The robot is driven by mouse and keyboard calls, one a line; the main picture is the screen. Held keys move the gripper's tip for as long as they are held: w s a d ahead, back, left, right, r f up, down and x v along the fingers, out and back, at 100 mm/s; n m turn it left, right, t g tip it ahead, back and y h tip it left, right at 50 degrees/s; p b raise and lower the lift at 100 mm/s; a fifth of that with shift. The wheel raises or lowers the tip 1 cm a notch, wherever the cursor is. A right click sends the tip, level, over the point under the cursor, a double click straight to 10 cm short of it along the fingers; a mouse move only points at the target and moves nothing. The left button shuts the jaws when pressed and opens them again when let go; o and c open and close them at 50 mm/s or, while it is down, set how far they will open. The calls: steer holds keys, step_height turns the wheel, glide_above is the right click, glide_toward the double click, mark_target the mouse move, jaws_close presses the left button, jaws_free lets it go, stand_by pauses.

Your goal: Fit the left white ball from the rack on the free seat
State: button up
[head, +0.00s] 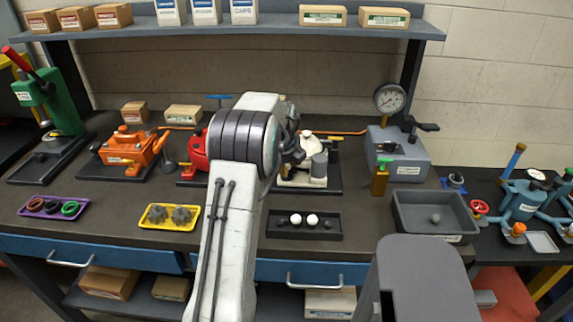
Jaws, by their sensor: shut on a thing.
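The rack (303,236) is a low black tray at the front of the bench, right of my arm. Two white balls sit side by side in it, the left white ball (296,219) and the right one (312,219). Darker round spots flank them; I cannot tell if they are balls or empty seats. My gripper (291,152) is partly hidden behind my arm, beside a white motor-like device (304,176) with a grey cylinder. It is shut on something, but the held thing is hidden. I cannot make out a free seat.
A grey tray (408,226) holding one grey ball stands to the right, in front of a gauge unit (398,155). A yellow tray (156,224) and a purple tray (42,213) lie on the left. An orange device (128,150) stands behind them. A shelf (440,33) spans the back.

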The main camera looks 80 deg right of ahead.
steer(key=shift+f, duration=0.35)
steer(key=o, duration=1)
steer(key=shift+c, duration=0.2)
steer(key=shift+r, duration=0.1)
steer(key=shift+r+p, duration=2.1)
steer(key=shift+r, duration=0.85)
